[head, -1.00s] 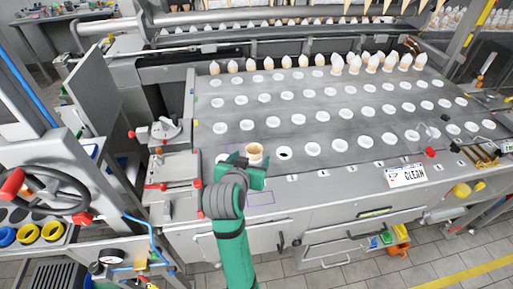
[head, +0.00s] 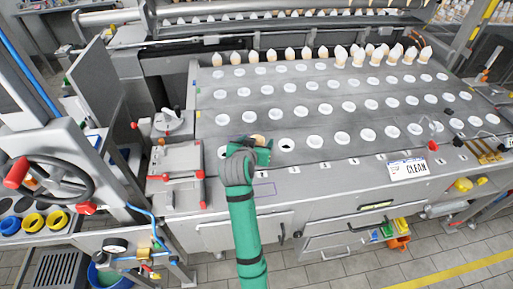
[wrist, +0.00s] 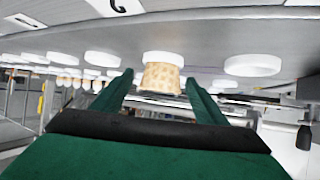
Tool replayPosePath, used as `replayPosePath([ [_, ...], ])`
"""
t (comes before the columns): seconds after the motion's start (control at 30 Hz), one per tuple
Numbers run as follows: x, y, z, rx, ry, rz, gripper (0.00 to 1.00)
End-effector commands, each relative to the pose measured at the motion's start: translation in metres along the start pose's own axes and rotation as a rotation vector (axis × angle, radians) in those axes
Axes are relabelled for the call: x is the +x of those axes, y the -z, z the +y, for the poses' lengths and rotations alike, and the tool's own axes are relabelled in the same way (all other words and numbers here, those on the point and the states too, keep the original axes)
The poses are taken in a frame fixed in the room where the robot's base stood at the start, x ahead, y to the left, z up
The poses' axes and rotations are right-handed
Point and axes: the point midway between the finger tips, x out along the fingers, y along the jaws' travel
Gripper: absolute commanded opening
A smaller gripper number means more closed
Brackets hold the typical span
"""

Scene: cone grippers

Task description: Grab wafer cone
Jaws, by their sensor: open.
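A tan wafer cone (head: 259,138) stands at the near-left edge of the grey machine top, in the front row of white ring holders. In the head view, my gripper (head: 262,150) hides most of it. The wrist view is upside down and shows the waffle-patterned cone (wrist: 162,77) with its base in a white ring (wrist: 163,57). My green gripper (wrist: 160,88) is open, with one finger on each side of the cone. Small gaps show between fingers and cone.
A holder with a dark hole (head: 286,143) is just right of the cone. Rows of white rings fill the machine top, with several white-tipped cones (head: 370,52) along the back. A raised metal plate with red handles (head: 176,170) stands at left.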

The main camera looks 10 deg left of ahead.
Motion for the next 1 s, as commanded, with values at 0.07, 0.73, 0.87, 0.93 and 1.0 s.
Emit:
replayPosePath([
  [0.07,0.0,0.0,0.0,0.0,0.0,0.0,0.67],
  [0.73,-0.004,0.006,0.0,0.0,0.0,0.001,0.37],
  [0.87,-0.013,0.024,0.0,0.0,0.001,0.004,0.37],
  [0.93,-0.019,0.036,-0.001,0.001,0.001,0.005,0.37],
  [1.0,-0.026,0.048,-0.001,0.001,0.002,0.005,0.37],
])
